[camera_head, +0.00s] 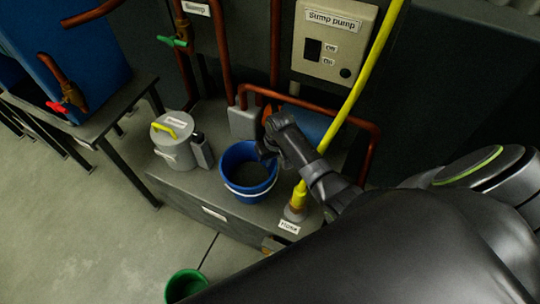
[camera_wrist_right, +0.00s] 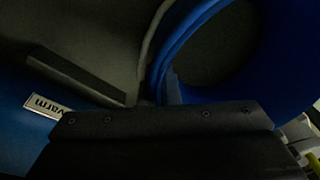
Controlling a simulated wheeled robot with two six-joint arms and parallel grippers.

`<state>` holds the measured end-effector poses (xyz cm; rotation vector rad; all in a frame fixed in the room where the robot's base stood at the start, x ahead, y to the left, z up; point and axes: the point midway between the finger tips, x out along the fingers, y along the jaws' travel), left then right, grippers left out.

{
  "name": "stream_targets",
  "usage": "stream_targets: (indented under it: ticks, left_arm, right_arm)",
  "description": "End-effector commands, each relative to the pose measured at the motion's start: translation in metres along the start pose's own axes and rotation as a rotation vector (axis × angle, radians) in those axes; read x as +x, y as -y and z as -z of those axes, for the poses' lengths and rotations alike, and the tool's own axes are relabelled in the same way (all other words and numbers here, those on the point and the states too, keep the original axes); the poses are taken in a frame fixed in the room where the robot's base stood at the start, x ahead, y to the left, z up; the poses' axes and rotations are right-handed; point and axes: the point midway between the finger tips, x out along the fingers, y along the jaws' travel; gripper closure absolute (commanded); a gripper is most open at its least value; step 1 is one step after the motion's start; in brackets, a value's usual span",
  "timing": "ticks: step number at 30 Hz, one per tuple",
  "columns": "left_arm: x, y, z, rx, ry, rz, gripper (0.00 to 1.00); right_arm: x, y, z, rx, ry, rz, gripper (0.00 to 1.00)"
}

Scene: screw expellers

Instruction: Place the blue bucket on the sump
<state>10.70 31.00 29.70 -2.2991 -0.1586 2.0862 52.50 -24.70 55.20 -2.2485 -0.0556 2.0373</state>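The blue bucket (camera_head: 236,190) with a white handle stands upright over the low grey box (camera_head: 228,225), which looks like the sump. I cannot tell whether its base touches the box top. Its dark inside looks empty. My right gripper (camera_head: 266,150) is at the bucket's right rim in the head view. In the right wrist view the bucket (camera_wrist_right: 185,35) fills the upper right, with its rim close to the fingers. Whether they are shut on the rim is not clear. My left gripper is not in view.
A grey canister (camera_head: 172,150) with a yellow handle stands left of the bucket. Copper pipes (camera_head: 228,70) run behind. A green bucket (camera_head: 185,284) is on the floor in front.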

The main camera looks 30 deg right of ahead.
Motion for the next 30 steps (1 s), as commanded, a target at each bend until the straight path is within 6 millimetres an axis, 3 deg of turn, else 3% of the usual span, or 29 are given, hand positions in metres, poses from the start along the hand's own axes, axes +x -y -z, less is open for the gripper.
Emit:
stream_targets:
  ticks: [12,17,26,30]
  left_arm:
    - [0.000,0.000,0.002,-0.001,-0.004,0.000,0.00]
    - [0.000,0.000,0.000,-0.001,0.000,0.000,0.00]
    - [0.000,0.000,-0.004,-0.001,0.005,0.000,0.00]
    - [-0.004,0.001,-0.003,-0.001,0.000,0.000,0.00]
  right_arm:
    - [0.006,0.001,0.002,-0.001,-0.006,0.003,1.00]
    - [0.007,0.000,0.000,0.000,-0.002,0.001,0.76]
    - [0.006,0.000,0.000,0.000,-0.002,0.001,0.75]
    - [-0.006,0.000,0.001,0.000,-0.003,0.001,0.75]
